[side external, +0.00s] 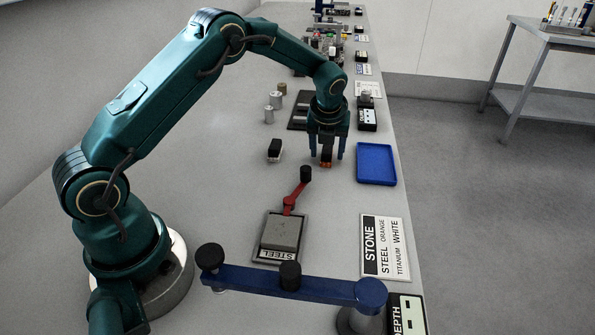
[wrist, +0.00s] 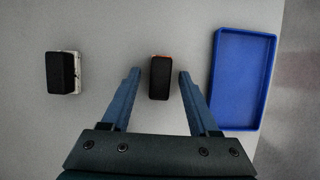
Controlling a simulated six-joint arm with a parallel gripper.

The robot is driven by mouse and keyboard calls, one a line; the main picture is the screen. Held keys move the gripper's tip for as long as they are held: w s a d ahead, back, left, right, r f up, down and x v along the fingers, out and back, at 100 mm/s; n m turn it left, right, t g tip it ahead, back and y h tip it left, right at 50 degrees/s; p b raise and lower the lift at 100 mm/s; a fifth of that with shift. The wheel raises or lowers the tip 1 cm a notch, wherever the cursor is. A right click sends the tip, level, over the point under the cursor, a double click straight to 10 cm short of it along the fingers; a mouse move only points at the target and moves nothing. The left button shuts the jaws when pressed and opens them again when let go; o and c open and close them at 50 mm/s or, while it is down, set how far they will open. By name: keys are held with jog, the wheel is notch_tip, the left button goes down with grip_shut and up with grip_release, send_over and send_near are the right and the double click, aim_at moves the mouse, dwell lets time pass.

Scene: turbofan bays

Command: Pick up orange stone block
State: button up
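The orange stone block (wrist: 160,78) shows a black top with a thin orange edge at its far side in the wrist view. In the side external view its orange lower part (side external: 326,164) shows low between my fingers, with the rest partly hidden by my gripper. My gripper (side external: 327,153) points down and is open. In the wrist view its blue fingers (wrist: 158,75) stand on either side of the block with gaps, the left gap wider than the right. How far the fingertips are above the table is hard to tell.
A white block with a black top (wrist: 63,73) stands to the left, also in the side external view (side external: 274,150). An empty blue tray (wrist: 243,80) lies close on the right, near the table edge. A red lever (side external: 296,195) and STEEL plate (side external: 281,233) stand in front.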

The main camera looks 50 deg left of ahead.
aim_at(328, 149)
grip_shut()
jog(key=shift+r, duration=0.15)
jog(key=shift+r, duration=0.55)
notch_tip(328, 149, up, 2)
jog(key=shift+w+r, duration=0.1)
jog(key=shift+r, duration=0.15)
jog(key=s+a+r, duration=0.7)
jog(key=a, duration=0.2)
jog(key=shift+s, duration=0.3)
jog(key=c, duration=0.7)
grip_release()
grip_shut()
